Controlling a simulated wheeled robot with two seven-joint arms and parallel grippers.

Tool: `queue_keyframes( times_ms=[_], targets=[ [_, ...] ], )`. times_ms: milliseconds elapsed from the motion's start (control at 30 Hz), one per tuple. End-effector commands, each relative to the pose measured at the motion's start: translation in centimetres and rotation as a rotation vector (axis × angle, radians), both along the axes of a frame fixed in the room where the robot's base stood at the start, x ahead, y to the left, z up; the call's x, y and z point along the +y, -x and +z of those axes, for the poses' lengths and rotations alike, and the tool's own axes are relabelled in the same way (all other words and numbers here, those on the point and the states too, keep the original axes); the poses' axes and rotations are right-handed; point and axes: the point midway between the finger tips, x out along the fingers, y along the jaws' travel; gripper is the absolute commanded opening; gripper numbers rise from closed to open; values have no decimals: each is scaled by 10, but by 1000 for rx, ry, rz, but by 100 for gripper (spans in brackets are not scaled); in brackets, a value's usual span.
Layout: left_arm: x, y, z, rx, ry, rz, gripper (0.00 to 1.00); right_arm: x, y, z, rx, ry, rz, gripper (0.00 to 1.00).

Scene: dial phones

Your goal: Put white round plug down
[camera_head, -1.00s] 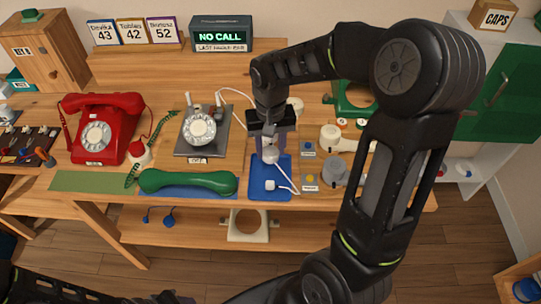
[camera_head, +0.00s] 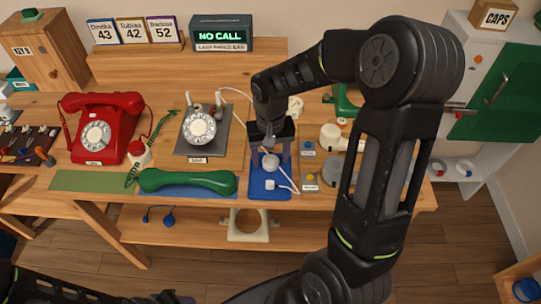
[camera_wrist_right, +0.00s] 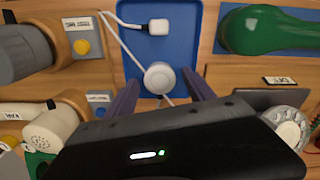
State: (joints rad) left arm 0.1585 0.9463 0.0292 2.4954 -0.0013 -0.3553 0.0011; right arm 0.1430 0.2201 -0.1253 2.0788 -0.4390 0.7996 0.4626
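The white round plug (camera_head: 271,162) is at the far part of the blue tray (camera_head: 257,189), with a white cord. It also shows in the right wrist view (camera_wrist_right: 160,78). My right gripper (camera_head: 271,153) is over the tray's far edge. Its two fingers stand apart on either side of the plug, with a visible gap to it on both sides in the wrist view. A white square plug (camera_head: 270,184) lies nearer the tray's front, also seen in the wrist view (camera_wrist_right: 157,26). My left gripper does not show; only dark arm parts appear at the lower left.
A green handset (camera_head: 187,182) lies left of the tray. A grey dial phone (camera_head: 200,129) and a red phone (camera_head: 101,128) stand farther left. Small labelled panels with buttons (camera_head: 309,178) are close on the right. My right arm hides part of the right side.

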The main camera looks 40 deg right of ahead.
Motion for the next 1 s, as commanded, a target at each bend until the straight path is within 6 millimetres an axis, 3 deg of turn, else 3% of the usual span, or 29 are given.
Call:
queue_keyframes(
  times_ms=[267,467,1000],
  targets=[
    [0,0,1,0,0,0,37,0,0,2,0,0,0,63],
    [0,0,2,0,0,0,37,0,-1,16,-4,1,-1,63],
    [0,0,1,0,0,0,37,0,-1,115,-3,0,0,63]
  ],
)
